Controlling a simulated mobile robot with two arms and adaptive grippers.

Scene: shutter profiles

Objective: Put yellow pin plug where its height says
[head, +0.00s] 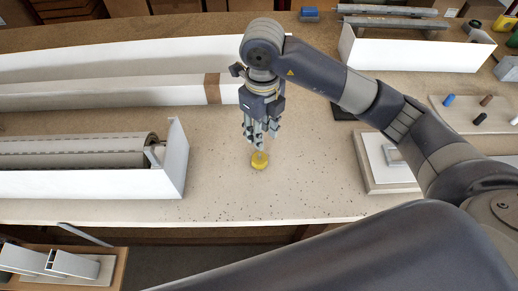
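The yellow pin plug (259,162) stands on the worktop near the middle of the head view, with a wider yellow base and a narrower upper part. My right gripper (259,145) points down directly above it, its fingertips at or just over the plug's top. The fingers partly hide the top, and I cannot tell whether they touch or grip it. My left gripper is out of view.
A board (453,104) with blue, brown and black pins lies at the right. A white open box (178,160) with a roller stands at left. A white-topped block (378,158) sits right of the plug. Worktop around the plug is clear; its front edge is near.

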